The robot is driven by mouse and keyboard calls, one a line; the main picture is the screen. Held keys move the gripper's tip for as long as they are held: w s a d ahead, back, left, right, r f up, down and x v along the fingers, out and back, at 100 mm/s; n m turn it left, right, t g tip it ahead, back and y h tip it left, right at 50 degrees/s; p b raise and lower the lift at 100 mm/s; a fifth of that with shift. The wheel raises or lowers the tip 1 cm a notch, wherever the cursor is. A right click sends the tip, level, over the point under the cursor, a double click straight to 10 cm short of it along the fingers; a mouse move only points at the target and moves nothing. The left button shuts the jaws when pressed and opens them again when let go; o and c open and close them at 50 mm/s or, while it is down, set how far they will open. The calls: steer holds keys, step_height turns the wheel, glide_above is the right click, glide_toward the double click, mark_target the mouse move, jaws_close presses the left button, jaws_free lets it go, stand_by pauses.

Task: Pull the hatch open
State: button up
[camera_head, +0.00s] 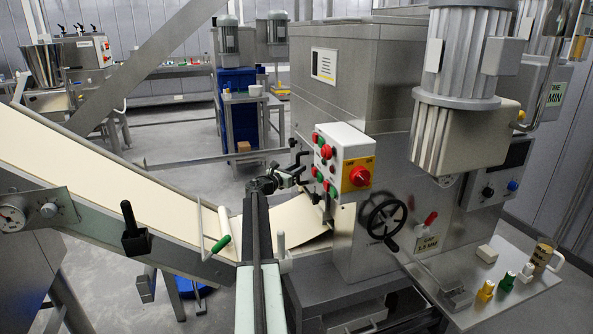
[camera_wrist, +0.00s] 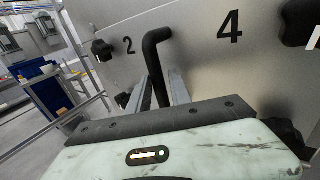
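In the wrist view, a grey metal panel (camera_wrist: 205,65) marked 2 and 4 fills most of the upper picture. I take it for the hatch, but its outline is not clear. A black bent bar handle (camera_wrist: 156,60) stands out from it. My gripper (camera_wrist: 160,78) has its two grey fingers either side of this handle. They look open, with some gap around the bar; contact cannot be told. In the head view, my gripper (camera_head: 292,180) is at the left side of the steel machine (camera_head: 345,85), near a black bent handle (camera_head: 303,162). The panel's face is hidden there.
A control box (camera_head: 343,160) with red and green buttons sits just right of my gripper. A conveyor with a pale dough sheet (camera_head: 110,170) slopes in from the left. Black knobs (camera_wrist: 103,49) stick out of the panel. A handwheel (camera_head: 385,218) is at the right.

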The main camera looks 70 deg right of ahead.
steer(key=shift+s+d, duration=0.1)
steer(key=shift+d, duration=0.3)
jaws_close()
steer(key=shift+s+a+f, duration=0.1)
stand_by(0.9)
